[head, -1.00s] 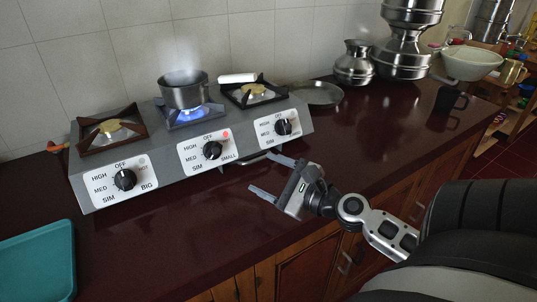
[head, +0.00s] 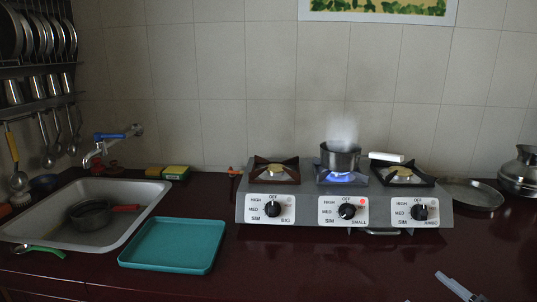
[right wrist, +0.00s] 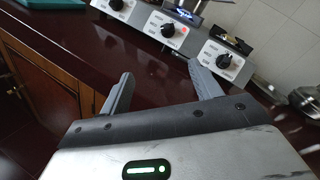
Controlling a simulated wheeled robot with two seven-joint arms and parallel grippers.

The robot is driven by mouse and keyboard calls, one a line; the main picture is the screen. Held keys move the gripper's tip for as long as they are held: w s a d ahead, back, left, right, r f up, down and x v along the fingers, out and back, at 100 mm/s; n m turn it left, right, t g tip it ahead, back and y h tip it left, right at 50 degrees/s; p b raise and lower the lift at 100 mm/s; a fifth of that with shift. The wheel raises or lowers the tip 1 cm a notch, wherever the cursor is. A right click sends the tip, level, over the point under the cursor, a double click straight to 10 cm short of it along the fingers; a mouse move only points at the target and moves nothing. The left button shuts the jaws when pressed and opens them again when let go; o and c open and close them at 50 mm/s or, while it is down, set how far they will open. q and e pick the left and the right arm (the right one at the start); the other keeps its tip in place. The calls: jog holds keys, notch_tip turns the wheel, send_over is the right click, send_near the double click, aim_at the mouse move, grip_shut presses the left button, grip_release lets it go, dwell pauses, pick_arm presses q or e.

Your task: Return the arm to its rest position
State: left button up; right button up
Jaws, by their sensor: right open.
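My right gripper (right wrist: 160,88) is open and empty in the right wrist view, its two grey fingers spread above the counter's front edge, apart from the stove. In the head view only a grey fingertip of it shows at the lower right edge. The three-burner stove (head: 345,209) stands against the tiled wall, and its front also shows in the right wrist view (right wrist: 171,30). A steaming pot (head: 340,160) with a white handle sits on the middle burner over a blue flame. My left gripper is not in view.
A teal tray (head: 173,246) lies left of the stove, beside a sink (head: 60,235) holding a dark pan (head: 92,214). A metal plate (head: 472,195) and a metal pot (head: 519,172) stand at the right. The dark counter (head: 330,265) before the stove is clear.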

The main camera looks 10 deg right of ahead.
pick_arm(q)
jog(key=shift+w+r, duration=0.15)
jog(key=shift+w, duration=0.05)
pick_arm(e)
jog(key=s+a+f+n+g, duration=0.3)
jog(key=a+f+n, duration=0.6)
jog(key=n, duration=0.6)
jog(key=s+a+f+n+g, duration=0.4)
jog(key=s+a+f+n, duration=0.3)
jog(key=a+f+n, duration=0.3)
jog(key=a+n, duration=0.3)
jog(key=n, duration=0.2)
jog(key=shift+f+y, duration=0.25)
jog(key=shift+y, duration=0.05)
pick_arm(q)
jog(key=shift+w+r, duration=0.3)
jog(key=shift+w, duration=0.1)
